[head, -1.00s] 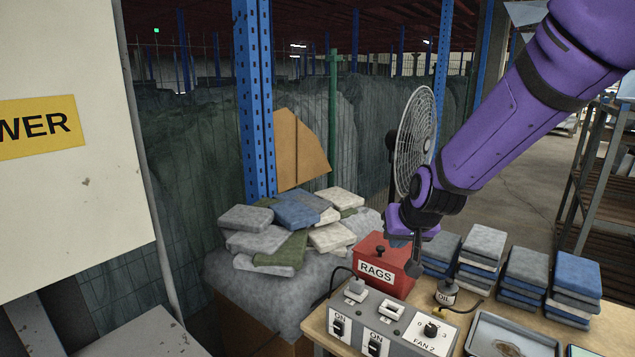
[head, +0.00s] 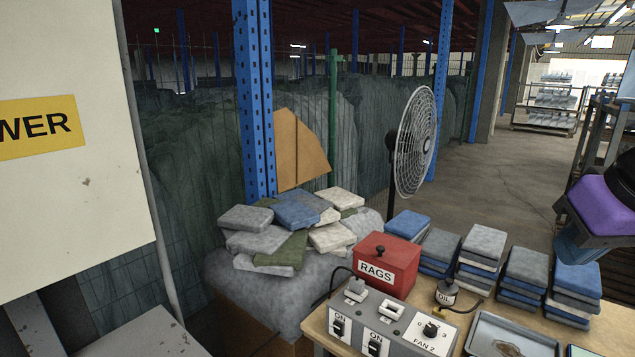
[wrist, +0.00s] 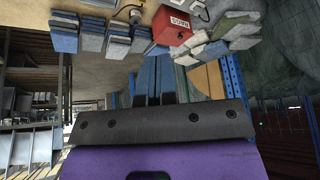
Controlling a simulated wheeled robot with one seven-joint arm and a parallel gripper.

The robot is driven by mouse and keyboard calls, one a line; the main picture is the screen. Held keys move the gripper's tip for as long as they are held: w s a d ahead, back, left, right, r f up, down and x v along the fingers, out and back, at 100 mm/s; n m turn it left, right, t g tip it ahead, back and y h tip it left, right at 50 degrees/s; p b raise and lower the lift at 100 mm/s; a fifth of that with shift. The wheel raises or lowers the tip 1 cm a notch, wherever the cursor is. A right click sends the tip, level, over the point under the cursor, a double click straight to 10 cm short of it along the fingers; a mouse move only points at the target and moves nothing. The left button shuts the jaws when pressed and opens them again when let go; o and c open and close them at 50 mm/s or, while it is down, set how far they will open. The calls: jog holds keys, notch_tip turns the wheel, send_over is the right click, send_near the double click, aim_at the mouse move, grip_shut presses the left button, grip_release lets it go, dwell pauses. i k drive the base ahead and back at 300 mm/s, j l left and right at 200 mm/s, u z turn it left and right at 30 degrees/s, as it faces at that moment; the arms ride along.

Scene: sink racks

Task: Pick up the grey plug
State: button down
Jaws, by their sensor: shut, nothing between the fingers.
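A light grey plug (head: 356,287) sits at the back left of the switch panel, with a dark cable running from it to the left. My gripper is shut and empty in the wrist view (wrist: 157,62), its bluish fingers close together. In the head view only part of my wrist and hand shows at the right edge, well away from the plug and above the right side of the bench. The fingertips are not clear there.
The switch panel (head: 386,330) stands at the bench's front left, with an empty-looking socket (head: 391,309) beside the plug.

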aim_at(356, 286)
jog(key=i+u, duration=0.15)
jog(key=u, duration=0.2)
jog(key=i+u, duration=0.2)
jog(key=u, duration=0.2)
jog(key=i+u, duration=0.15)
jog(key=u, duration=0.2)
jog(key=k+l, duration=0.05)
